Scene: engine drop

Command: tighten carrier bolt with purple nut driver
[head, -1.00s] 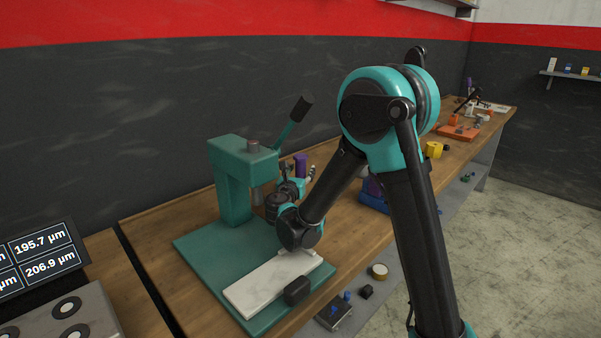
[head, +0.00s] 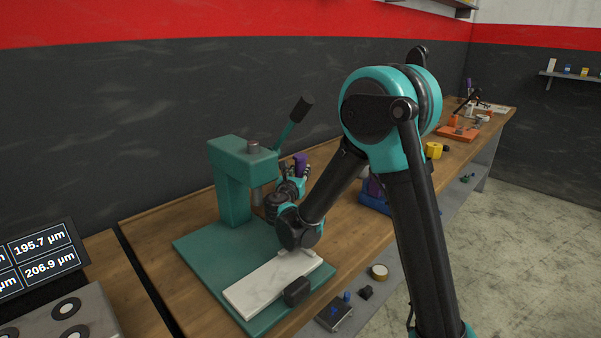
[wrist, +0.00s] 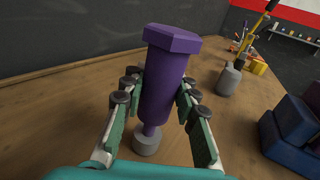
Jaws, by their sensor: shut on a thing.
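The purple nut driver (wrist: 167,85) stands nearly upright in the middle of the wrist view, its wide flat head up and its thin shaft down. My gripper (wrist: 157,98) is shut around its barrel, with fingers on both sides. The shaft's lower end meets a short grey cylinder (wrist: 147,142); I cannot tell whether it sits inside it. In the head view the driver's purple top (head: 301,165) shows behind my wrist, beside the press. No carrier bolt can be made out.
The green press (head: 230,185) stands close left of my gripper, with a pale slab (head: 272,285) on its base. Dark blue blocks (wrist: 296,130) lie at the right in the wrist view. A yellow-handled tool stands in a grey holder (wrist: 229,79). Bare wooden bench (wrist: 60,100) lies left.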

